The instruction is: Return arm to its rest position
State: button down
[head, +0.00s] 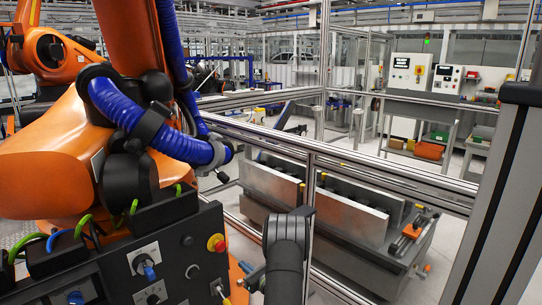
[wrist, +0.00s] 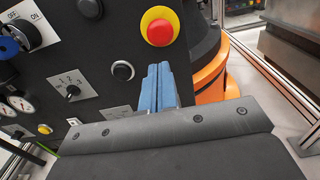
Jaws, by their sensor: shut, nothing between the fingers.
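My gripper (wrist: 159,70) shows in the wrist view as two blue fingers pressed together, shut with nothing between them. It is in front of the dark control panel (wrist: 110,45), below the red emergency button (wrist: 160,30) on its yellow collar. Whether the fingertips touch the panel I cannot tell. In the head view the panel (head: 180,240) is at the lower left, with its red button (head: 216,243) near the right edge. A dark part of my arm (head: 287,255) rises at the bottom centre; the fingers are not clearly visible there.
A big orange robot (head: 50,165) with a blue hose (head: 150,128) stands behind the panel. Metal rails (head: 350,155) cross behind my arm. Beyond them is a grey bench with metal blocks (head: 345,215). A selector knob (wrist: 72,92) and a black button (wrist: 122,71) are near my fingers.

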jog(key=x, duration=0.8)
jog(key=v, duration=1.2)
jog(key=s+r+n+g, duration=0.5)
jog(key=s+r+n, duration=0.2)
jog(key=r, duration=0.6)
jog(key=s+d+r+n+g+h, duration=0.1)
jog(key=s+d+r+n, duration=0.1)
jog(key=s, duration=0.4)
jog(key=s+d+r+n+g+h, duration=0.1)
jog(key=s+d+r+n+g, duration=0.1)
jog(key=s+r+n, duration=0.2)
jog(key=shift+s+d+r+n, duration=0.2)
jog(key=shift+s+r+n, duration=0.2)
jog(key=shift+s+r, duration=1)
jog(key=shift+s+f, duration=0.35)
